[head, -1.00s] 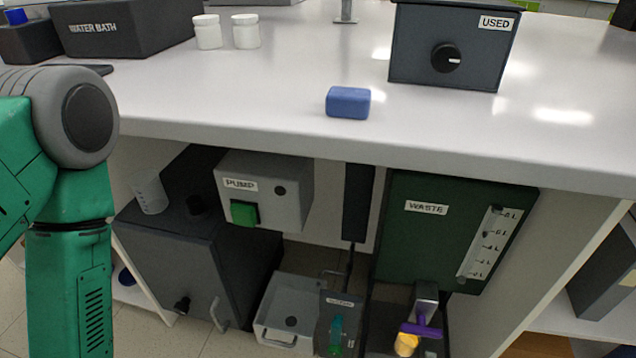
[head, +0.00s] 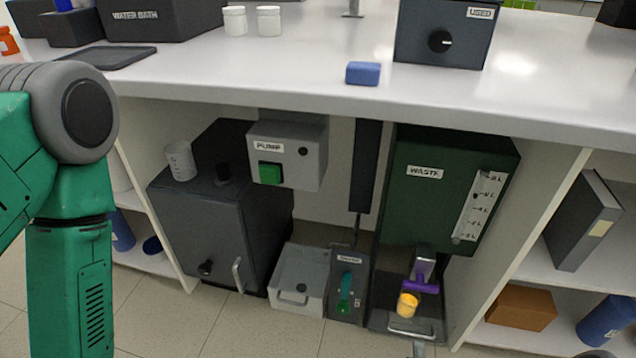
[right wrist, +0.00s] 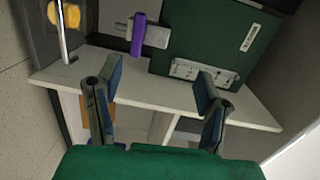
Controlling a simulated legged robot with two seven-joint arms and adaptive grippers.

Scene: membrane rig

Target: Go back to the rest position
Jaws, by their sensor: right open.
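My right gripper (right wrist: 158,95) shows in the right wrist view with its two fingers wide apart and nothing between them. Beyond its fingers are the green waste tank (right wrist: 215,45), a purple lever (right wrist: 138,35) and a yellow cup (right wrist: 64,13). In the head view the waste tank (head: 455,190) is under the bench, with the purple lever (head: 421,286) and the yellow cup (head: 408,304) below it.
The white bench (head: 270,75) carries a blue block (head: 363,73), a dark box with a knob (head: 444,35), white jars (head: 235,20) and the water bath (head: 160,18). Under it are the pump (head: 290,155), a dark cabinet (head: 210,235) and a grey bin (head: 297,280).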

